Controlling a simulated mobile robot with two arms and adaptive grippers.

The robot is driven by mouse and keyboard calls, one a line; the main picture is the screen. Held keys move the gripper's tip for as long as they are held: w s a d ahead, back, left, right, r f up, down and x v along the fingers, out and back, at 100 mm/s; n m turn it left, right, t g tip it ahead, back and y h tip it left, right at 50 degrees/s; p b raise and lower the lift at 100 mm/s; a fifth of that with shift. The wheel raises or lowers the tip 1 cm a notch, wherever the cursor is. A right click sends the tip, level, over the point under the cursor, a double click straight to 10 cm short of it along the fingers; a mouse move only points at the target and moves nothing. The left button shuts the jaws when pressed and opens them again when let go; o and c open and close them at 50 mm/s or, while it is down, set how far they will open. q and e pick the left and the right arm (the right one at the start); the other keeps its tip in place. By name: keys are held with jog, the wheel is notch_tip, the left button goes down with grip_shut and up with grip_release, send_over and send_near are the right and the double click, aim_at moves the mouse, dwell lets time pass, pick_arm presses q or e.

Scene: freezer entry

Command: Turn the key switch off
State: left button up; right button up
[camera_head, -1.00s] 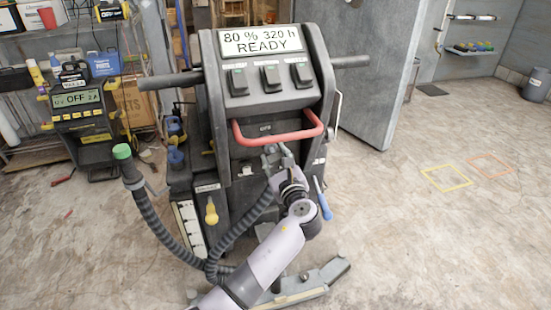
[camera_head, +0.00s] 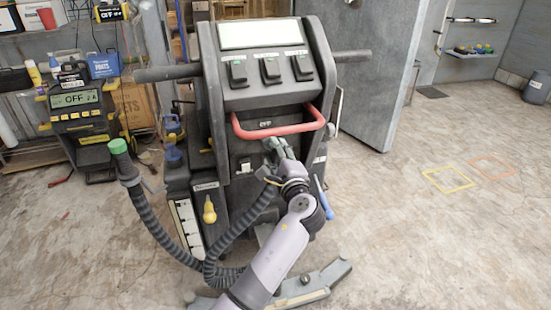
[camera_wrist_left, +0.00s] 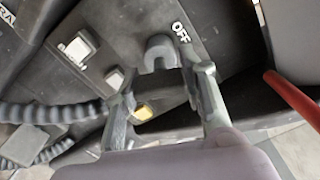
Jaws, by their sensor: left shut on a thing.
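My left gripper (camera_head: 275,146) reaches up to the panel just below that label and hides the key there. In the left wrist view, its fingers (camera_wrist_left: 166,82) stand on both sides of the key and are shut on it. The machine's top display (camera_head: 260,34) is blank. My right gripper is not in view.
The red handle (camera_head: 278,131) projects from the panel just above my left gripper. A ribbed hose (camera_head: 160,225) with a green end stands at the left. A charger (camera_head: 78,112) reading OFF stands further left. The floor at the right is open.

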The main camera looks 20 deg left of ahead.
pick_arm(q)
jog(key=shift+f+n, duration=0.2)
jog(key=shift+n, duration=0.3)
jog(key=shift+n+b, duration=0.4)
jog(key=shift+b, duration=0.05)
jog(key=shift+n+b, duration=0.65)
jog(key=shift+n, duration=0.35)
jog(key=shift+r+n, duration=0.1)
jog(key=shift+n, duration=0.3)
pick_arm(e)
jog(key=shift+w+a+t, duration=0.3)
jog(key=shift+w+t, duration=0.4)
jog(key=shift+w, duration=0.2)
pick_arm(q)
jog(key=o, duration=1.2)
jog(key=shift+c, duration=0.2)
jog(key=shift+r, duration=0.15)
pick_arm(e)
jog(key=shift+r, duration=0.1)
